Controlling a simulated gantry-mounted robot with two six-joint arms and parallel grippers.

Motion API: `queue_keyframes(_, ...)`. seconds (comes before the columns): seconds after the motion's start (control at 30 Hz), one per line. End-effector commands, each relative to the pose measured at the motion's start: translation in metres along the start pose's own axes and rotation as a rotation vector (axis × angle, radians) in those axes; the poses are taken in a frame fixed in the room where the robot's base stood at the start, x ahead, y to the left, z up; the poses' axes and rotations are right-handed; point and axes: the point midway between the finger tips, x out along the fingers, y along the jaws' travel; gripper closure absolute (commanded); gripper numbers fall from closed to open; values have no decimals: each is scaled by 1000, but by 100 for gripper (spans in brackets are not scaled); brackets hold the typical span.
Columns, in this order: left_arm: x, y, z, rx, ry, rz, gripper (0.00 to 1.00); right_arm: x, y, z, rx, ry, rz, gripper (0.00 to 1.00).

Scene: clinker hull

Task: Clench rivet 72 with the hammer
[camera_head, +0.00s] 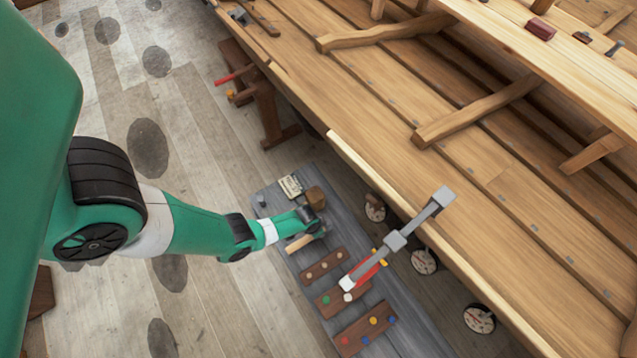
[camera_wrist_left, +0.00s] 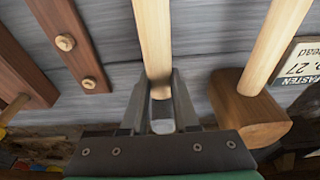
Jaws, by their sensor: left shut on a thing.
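My left gripper (camera_head: 316,228) is low over the grey mat, shut on a pale wooden handle, which I take for the hammer's (camera_head: 300,242). In the left wrist view the handle (camera_wrist_left: 153,40) runs between the fingers (camera_wrist_left: 160,112); its head cannot be made out. The hull (camera_head: 510,190) lies to the right of the gripper, with several small grey rivets along its planks. I cannot tell which is rivet 72. My right gripper is not in view.
A wooden mallet (camera_wrist_left: 250,110) lies close beside the gripper, near a printed card (camera_head: 290,186). Brown peg strips (camera_head: 323,265) lie on the grey mat (camera_head: 400,325). A grey tool with a red handle (camera_head: 395,241) overlaps the hull's edge in view. Wooden ribs (camera_head: 480,110) cross the hull.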

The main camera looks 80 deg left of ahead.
Motion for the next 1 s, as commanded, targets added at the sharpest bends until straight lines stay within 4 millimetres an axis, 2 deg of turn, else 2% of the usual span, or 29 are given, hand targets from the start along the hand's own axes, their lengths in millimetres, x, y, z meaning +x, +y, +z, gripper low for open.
queue_keyframes(1.0, -12, 0, -3, 0, 2, 0, 100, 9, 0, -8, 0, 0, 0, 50)
